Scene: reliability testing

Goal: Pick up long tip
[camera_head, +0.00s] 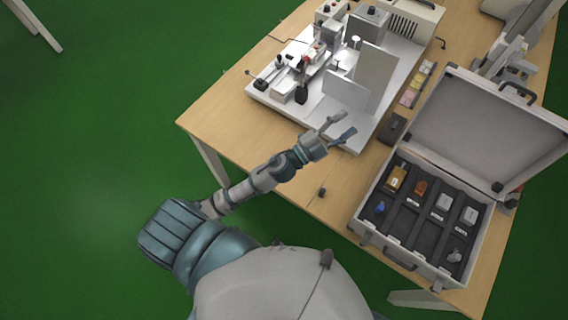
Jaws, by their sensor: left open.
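I cannot clearly pick out the long tip. An open silver case (364,215) on the right holds small parts in dark foam slots: a yellow part (397,177), an orange part (420,188), two whitish parts (443,202) and a small blue piece (380,207). A small grey piece (455,256) lies near the case's front right. The gripper is left of the case, apart from it.
The test rig (372,128) with upright plates fills the table's back left. A dark box (392,128) and coloured blocks (409,98) lie between rig and case. A small dark object (322,192) sits near the front edge. Grey equipment (510,55) stands at back right.

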